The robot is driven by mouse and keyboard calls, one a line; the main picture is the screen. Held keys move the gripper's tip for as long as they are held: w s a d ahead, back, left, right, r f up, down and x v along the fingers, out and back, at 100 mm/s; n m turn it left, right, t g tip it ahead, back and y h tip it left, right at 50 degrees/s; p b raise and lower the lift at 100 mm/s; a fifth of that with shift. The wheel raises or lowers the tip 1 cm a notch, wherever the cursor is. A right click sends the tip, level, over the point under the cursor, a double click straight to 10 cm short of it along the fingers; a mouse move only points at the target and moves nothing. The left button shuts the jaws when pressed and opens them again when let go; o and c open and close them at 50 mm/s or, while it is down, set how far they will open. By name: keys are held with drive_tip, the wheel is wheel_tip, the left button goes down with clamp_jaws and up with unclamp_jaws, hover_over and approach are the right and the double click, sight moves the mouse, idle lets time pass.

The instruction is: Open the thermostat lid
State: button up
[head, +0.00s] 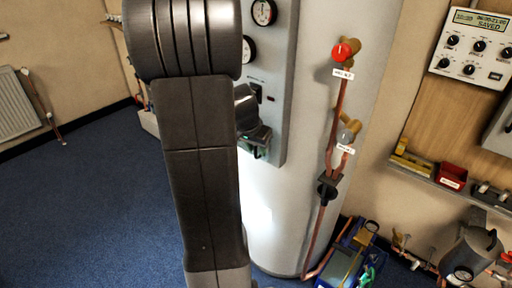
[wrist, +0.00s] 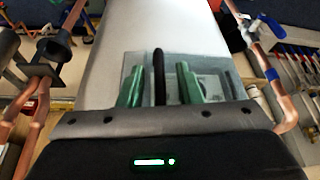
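My gripper (wrist: 159,88) has two green fingers that stand apart in the wrist view. A thin black upright bar (wrist: 158,72) shows between them, with a gap on each side. Behind it is a grey, partly see-through plate (wrist: 215,70), which looks like the thermostat lid; its label is not readable. In the head view my gripper (head: 257,145) is at the lower part of the grey control panel (head: 276,115) on the white tank. My arm and gripper hide the lid there. Whether the bar touches the plate or the fingers reach past it, I cannot tell.
The white tank (head: 330,110) fills the middle. Copper pipes with a red-knobbed valve (head: 345,50) run down its right side. A shelf (head: 431,182) with a red bin (head: 452,176) is on the right wall. Blue floor (head: 90,200) is clear at left.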

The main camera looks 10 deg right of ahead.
drive_tip(key=shift+c, duration=0.4)
clamp_jaws()
drive_tip(key=shift+a, duration=0.1)
drive_tip(key=w+a+m+g+h+b, duration=0.2)
drive_tip(key=a+m+g+b, duration=0.1)
drive_tip(key=a+m+b, duration=0.55)
drive_tip(key=w+a+m+g+y+p, duration=0.1)
drive_tip(key=w+a+m+g+p, duration=0.1)
drive_tip(key=w+a+m+p, duration=0.4)
drive_tip(key=shift+w+a+m+g, duration=0.4)
drive_tip(key=shift+w+a, duration=0.45)
drive_tip(key=shift+w, duration=1.2)
drive_tip(key=shift+r, duration=0.1)
